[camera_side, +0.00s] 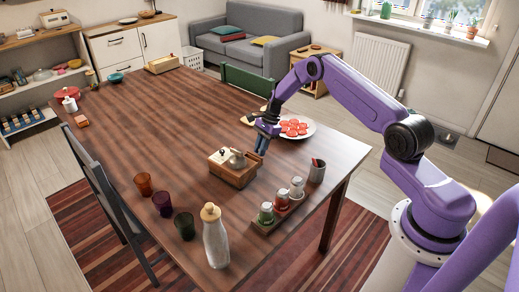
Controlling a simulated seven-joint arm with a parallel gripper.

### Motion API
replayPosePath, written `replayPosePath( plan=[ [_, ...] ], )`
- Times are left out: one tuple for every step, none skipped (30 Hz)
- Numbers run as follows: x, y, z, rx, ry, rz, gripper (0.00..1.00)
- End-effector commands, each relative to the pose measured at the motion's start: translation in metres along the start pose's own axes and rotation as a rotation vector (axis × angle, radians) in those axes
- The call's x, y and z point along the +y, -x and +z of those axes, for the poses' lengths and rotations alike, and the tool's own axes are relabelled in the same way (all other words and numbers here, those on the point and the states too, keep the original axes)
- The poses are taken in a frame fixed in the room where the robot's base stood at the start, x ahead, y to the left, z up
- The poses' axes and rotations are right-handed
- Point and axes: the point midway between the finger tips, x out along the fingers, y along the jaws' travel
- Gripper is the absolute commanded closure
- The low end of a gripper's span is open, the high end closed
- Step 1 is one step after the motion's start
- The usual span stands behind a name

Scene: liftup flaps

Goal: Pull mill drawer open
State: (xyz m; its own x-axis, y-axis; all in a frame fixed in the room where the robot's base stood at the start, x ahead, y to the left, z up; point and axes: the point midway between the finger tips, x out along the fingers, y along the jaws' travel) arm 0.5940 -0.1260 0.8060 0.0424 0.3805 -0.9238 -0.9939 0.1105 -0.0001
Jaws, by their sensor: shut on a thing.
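The mill (232,171) is a small wooden box with a metal dome and crank on top, standing upright on the dark wooden table. My gripper (262,151) points down at the mill's right rear side, with its fingers close against that side. It is shut on the mill drawer there. The drawer's front and knob are hidden by the fingers and the mill's body, so how far it is open cannot be told.
A plate of red slices (296,128) lies behind my gripper. A bottle (215,240) and coloured glasses (162,203) stand left front. The table's middle left is clear.

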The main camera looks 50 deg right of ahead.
Motion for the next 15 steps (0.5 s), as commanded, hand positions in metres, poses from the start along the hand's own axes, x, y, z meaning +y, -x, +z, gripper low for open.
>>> replayPosePath(
  plan=[
    [-0.001,0.001,0.001,0.0,0.001,-0.001,0.74],
    [0.0,0.001,0.001,0.0,0.001,-0.001,0.73],
    [0.0,0.001,0.001,0.0,0.001,-0.001,0.73],
    [0.0,0.0,0.001,0.0,0.001,-0.001,0.73],
    [0.0,0.0,0.001,0.0,0.001,-0.001,0.73],
    [0.0,0.0,0.0,0.0,0.001,-0.001,0.73],
    [0.0,0.0,0.0,0.0,0.001,0.0,0.73],
    [0.0,0.0,0.0,0.0,0.001,0.0,0.73],
    [0.0,0.0,0.0,0.0,0.001,0.0,0.73],
    [0.0,0.001,0.0,0.0,0.001,0.0,0.73],
    [0.0,0.001,0.0,0.0,0.0,-0.001,0.73],
    [0.0,0.003,0.0,0.0,0.001,-0.001,0.73],
    [0.0,0.005,0.0,0.0,0.001,-0.001,0.73],
    [-0.001,0.008,0.0,0.0,0.0,-0.001,0.73],
    [0.0,0.012,0.0,0.0,0.0,-0.001,0.73]
  ],
)
